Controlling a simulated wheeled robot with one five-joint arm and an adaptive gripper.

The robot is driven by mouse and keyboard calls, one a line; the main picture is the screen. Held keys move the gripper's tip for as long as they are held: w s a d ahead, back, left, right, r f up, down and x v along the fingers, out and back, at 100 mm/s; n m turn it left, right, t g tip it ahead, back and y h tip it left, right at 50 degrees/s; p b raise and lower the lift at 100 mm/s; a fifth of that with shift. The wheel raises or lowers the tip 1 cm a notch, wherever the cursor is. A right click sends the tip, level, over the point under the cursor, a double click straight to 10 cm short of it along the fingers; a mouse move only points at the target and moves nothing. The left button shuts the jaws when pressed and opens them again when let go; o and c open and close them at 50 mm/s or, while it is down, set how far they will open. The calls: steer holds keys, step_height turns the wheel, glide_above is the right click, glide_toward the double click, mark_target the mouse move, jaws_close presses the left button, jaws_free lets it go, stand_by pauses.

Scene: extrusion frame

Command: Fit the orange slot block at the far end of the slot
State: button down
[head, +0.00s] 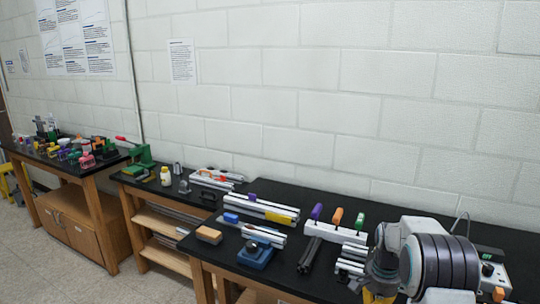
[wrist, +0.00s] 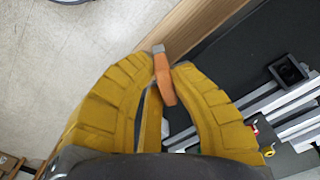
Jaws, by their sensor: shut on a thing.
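My gripper (wrist: 163,66) has yellow ribbed fingers and is shut on an orange piece with a grey end (wrist: 165,80), which looks like the orange slot block. It is held at the fingertips, above the wooden table edge in the wrist view. In the head view the arm is at the lower right and hides the held piece; a bit of yellow finger (head: 374,297) shows. Silver slotted extrusions (head: 260,207) lie on the black table, with purple, blue and yellow pieces on or beside them. Extrusions (wrist: 278,107) also show at right in the wrist view.
A white rack (head: 335,232) holds upright purple, orange and green handles. A tan-orange block (head: 209,235), a blue fixture (head: 256,257) and black bars (head: 309,255) lie near the front. A black square part (wrist: 289,69) sits by the extrusions in the wrist view.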

steer(key=s+a+f+n, duration=0.2)
steer(key=a+n, duration=0.3)
steer(key=s+a+f+n, duration=0.2)
steer(key=a+f+n, duration=0.1)
steer(key=a+n, duration=0.2)
steer(key=shift+s+a+n, duration=0.25)
steer(key=shift+a+n, duration=0.05)
steer(key=shift+n, duration=0.2)
steer(key=shift+a, duration=0.1)
